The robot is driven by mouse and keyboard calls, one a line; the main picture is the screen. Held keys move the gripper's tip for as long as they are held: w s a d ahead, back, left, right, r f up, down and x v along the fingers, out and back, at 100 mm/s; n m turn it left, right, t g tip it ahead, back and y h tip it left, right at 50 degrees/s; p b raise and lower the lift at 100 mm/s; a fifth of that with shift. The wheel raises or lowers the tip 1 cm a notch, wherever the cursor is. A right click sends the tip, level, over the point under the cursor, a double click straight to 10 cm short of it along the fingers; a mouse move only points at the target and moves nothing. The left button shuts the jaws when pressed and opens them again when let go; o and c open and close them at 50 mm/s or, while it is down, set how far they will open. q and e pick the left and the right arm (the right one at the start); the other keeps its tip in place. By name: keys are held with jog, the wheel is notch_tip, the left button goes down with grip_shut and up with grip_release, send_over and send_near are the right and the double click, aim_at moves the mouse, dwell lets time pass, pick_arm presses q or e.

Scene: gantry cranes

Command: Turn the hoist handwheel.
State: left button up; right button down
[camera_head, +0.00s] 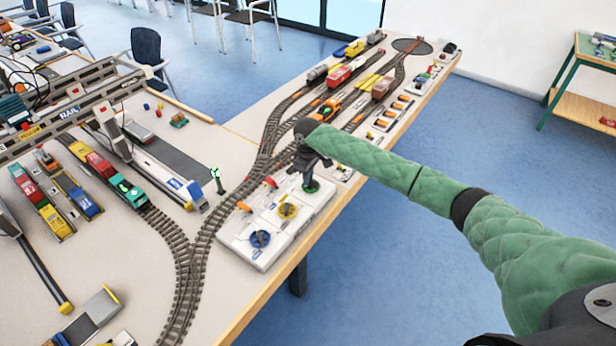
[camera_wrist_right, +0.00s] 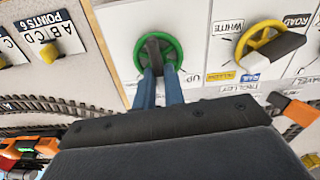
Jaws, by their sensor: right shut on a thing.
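The hoist handwheel appears to be the green wheel (camera_wrist_right: 172,49), with a dark grip bar across it and the word UP on the panel beside it. My right gripper (camera_wrist_right: 160,80) is shut on this wheel's bar, its two fingers pointing straight at the panel. In the head view my right gripper (camera_head: 309,180) comes down from above onto the green wheel (camera_head: 313,188), hiding most of it. A yellow wheel (camera_wrist_right: 244,45) sits beside it in the wrist view and stands apart from the fingers. My left gripper is in neither view.
The white control panel (camera_head: 240,252) lies along the table's front edge, with a blue wheel (camera_head: 260,238) nearest. Tracks with toy trains run just behind it. A model gantry crane (camera_head: 70,112) stands at left. Floor is clear beyond the edge.

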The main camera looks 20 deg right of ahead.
jog(key=shift+r, duration=0.1)
jog(key=c, duration=1.5)
grip_release()
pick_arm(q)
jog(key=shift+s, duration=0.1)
